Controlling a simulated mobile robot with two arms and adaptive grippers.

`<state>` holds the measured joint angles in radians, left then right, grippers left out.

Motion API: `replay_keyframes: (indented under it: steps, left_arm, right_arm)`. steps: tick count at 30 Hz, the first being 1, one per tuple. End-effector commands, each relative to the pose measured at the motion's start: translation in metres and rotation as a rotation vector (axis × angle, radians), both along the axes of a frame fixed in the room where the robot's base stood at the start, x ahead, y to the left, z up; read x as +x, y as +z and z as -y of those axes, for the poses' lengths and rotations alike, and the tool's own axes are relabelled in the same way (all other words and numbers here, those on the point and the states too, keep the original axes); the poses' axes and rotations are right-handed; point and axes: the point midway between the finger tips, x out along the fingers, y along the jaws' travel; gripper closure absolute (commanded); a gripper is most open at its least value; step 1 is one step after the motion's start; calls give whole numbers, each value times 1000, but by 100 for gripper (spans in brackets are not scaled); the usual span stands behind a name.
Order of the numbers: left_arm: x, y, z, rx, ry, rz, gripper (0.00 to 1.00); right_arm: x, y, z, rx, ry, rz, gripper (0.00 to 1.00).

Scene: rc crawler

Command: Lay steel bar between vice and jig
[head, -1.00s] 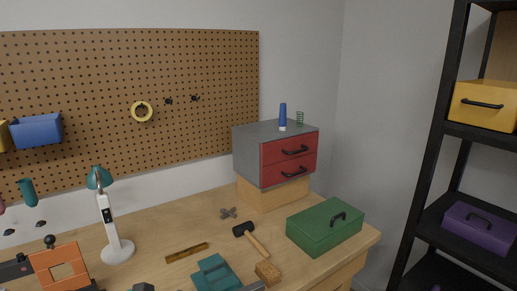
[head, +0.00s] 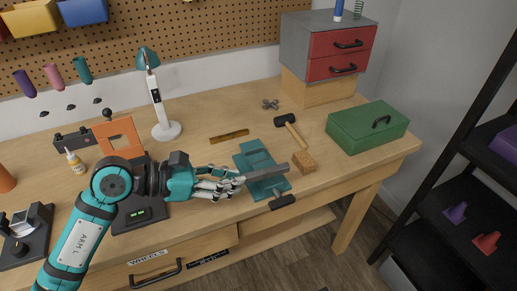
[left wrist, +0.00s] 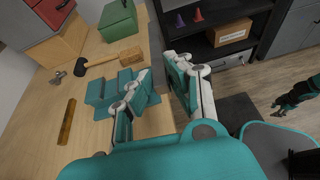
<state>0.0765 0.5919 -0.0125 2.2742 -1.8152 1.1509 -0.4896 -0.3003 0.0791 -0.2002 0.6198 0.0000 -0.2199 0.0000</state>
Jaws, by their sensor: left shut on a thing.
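My left gripper (head: 222,184) is shut on one end of a grey steel bar (head: 268,174). The bar points right, across the front of the teal vice (head: 254,150) near the table's front edge. Whether it touches the vice cannot be told. In the left wrist view the bar (left wrist: 156,38) extends away between the fingers (left wrist: 160,98), with the vice (left wrist: 101,91) to their left. An orange frame (head: 103,134), possibly the jig, stands farther left on the table. What seems to be my right gripper (left wrist: 291,98) shows small at the right of the wrist view.
A wooden block (head: 303,162) and a hammer (head: 291,128) lie right of the vice. A brown strip (head: 229,135) lies behind it. A green toolbox (head: 366,127) stands at the right end. A white lamp (head: 165,128) stands at the back. Bare tabletop lies between lamp and strip.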

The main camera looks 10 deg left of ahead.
Motion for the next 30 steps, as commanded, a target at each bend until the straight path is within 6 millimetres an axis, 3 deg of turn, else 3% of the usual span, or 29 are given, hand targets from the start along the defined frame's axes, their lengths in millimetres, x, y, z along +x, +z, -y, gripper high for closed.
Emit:
replay_keyframes:
  steps: [3, 6, 16, 30]
  left_arm:
    - [3, 2, 21, 16, -36, 2, 100]
    - [0, -7, 27, 16, -38, 0, 100]
    - [-7, -36, -1, 3, 40, 0, 100]
    - [-4, -39, -7, -2, 58, 2, 100]
  right_arm:
    - [0, 0, 0, 0, 0, 0, 62]
    - [0, 0, 0, 0, 0, 0, 62]
    - [0, 0, 0, 0, 0, 0, 62]
    - [0, 0, 1, -1, 0, 0, 62]
